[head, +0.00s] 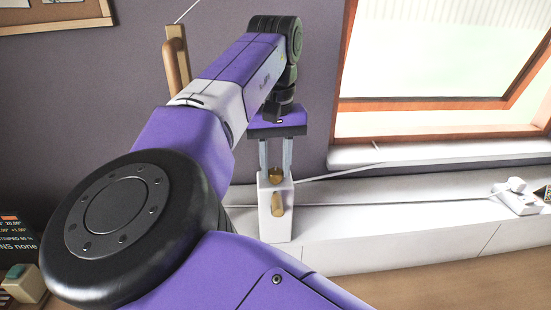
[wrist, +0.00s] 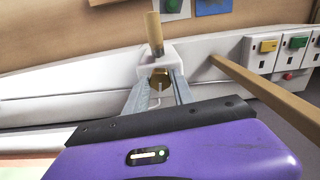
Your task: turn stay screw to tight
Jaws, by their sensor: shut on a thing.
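The stay screw, a round brass knob (head: 276,175), sits at the top of a white block (head: 274,222) below the window. The knob also shows in the wrist view (wrist: 160,78). My gripper (head: 275,170) points down at the block, with one finger on each side of the knob, and is shut on it. In the wrist view my gripper (wrist: 158,84) partly hides the knob's sides. A light wooden handle (head: 278,204) stands out from the block just by the knob. A thin pale rod (head: 335,173) runs from the block toward the window. I cannot tell how tight the screw is.
The orange-framed window (head: 430,104) and its white sill (head: 440,150) are to the right. A small white fixture (head: 517,196) sits on the white ledge (head: 380,225). A wooden bar (head: 178,60) stands left of my arm. In the wrist view, button boxes (wrist: 262,50) line the right.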

